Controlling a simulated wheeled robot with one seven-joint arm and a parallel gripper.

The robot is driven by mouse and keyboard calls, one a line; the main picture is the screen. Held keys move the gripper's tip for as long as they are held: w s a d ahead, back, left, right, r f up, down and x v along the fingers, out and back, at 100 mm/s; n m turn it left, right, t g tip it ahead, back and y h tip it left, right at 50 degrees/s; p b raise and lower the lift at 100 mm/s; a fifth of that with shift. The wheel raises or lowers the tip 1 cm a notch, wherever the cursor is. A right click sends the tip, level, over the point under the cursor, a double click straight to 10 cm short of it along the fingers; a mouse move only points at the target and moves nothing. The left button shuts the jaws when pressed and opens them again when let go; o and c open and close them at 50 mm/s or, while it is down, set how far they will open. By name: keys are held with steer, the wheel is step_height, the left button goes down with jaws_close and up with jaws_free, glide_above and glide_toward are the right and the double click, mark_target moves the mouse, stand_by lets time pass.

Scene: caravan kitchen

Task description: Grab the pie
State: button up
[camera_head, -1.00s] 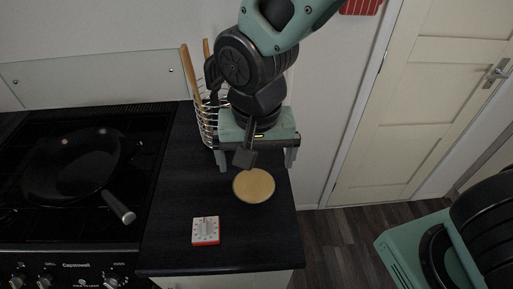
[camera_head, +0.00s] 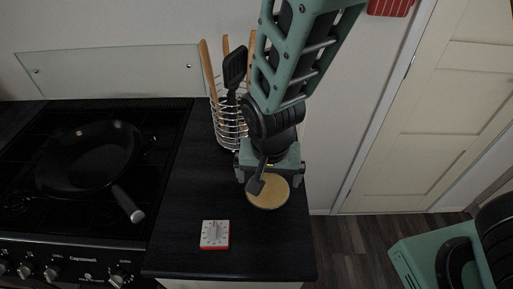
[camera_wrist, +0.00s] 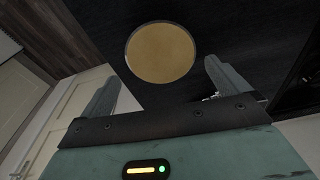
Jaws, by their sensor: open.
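The pie (camera_head: 270,194) is a round, flat, yellow-tan disc on the dark counter, partly hidden by my gripper in the head view. In the wrist view the whole pie (camera_wrist: 160,53) shows beyond the fingertips, roughly centred between them. My gripper (camera_head: 268,186) is above the pie at its back edge, pointing down. In the wrist view my gripper (camera_wrist: 163,78) is open with nothing between its fingers. How high the fingertips are over the counter is hard to tell.
A white and red timer (camera_head: 215,234) lies on the counter in front of the pie. A wire utensil basket (camera_head: 229,122) stands behind left of my gripper. A black pan (camera_head: 90,160) sits on the stove at left. The counter (camera_head: 190,205) is clear left of the pie.

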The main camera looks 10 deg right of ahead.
mark_target(267, 187)
steer(key=f, duration=0.5)
steer(key=shift+w+d+f, duration=0.1)
steer(key=shift+w, duration=0.3)
steer(key=c, duration=0.8)
steer(key=shift+o, duration=0.2)
